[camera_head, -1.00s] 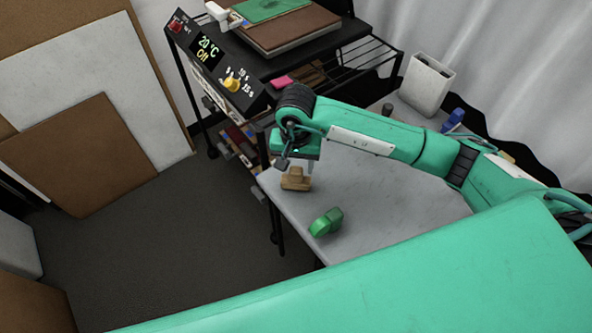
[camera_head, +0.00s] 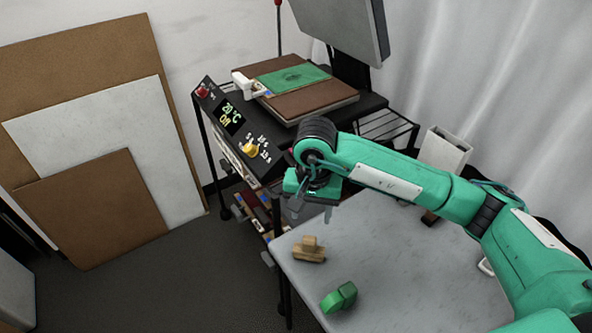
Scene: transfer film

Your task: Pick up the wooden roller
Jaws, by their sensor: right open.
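The wooden roller (camera_head: 309,251), a small tan block-like piece with a raised handle, sits on the grey tabletop (camera_head: 400,265) near its left edge. A green roller-like piece (camera_head: 339,297) lies on the same tabletop, nearer to me. My right gripper (camera_head: 312,213) points down above the wooden roller, with a visible gap between its fingertips and the roller. Its jaws are open and nothing shows between them. My left gripper is out of view.
A black heat press (camera_head: 240,130) with a dial and a display stands behind the table, with brown and green boards (camera_head: 305,98) on it. A white container (camera_head: 442,150) stands at the back right.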

